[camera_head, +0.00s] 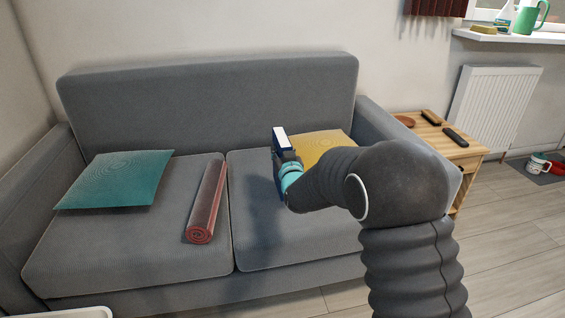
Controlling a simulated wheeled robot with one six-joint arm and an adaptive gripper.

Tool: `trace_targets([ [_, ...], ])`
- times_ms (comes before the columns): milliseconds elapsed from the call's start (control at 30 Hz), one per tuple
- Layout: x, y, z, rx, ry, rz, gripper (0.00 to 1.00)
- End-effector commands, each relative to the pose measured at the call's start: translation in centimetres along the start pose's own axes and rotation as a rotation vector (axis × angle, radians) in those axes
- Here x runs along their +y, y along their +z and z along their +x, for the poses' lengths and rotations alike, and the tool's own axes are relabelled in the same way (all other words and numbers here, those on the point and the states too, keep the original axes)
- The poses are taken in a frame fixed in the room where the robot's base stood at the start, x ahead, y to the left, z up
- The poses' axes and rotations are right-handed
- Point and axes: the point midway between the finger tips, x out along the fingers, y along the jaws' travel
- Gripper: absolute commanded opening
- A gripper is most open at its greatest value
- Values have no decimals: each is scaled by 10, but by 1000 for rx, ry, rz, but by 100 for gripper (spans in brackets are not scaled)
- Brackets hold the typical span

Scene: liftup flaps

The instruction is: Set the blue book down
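The blue book (279,131) shows as a dark blue edge with white pages, standing upright at my gripper (285,158). It is over the right seat cushion of the grey sofa (255,211), in front of a yellow cushion. My gripper is shut on the book as far as I can see; its fingers are mostly hidden by the book and my arm. A shadow falls on the seat below, and the book appears held above the seat.
A yellow cushion (325,147) lies right of the book. A rolled red mat (207,202) and a teal cushion (117,180) lie on the left seat. A wooden side table (462,153) with two remotes and a dish stands right of the sofa. The seat's front middle is clear.

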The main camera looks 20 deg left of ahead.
Motion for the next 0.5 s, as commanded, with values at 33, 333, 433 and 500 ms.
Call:
trace_targets([
  [33, -1, 1, 0, 2, 0, 0, 0],
  [333, -1, 36, 0, 0, -1, -1, 0],
  [433, -1, 39, 0, 2, -2, -1, 0],
  [500, -1, 39, 0, 2, -2, -1, 0],
])
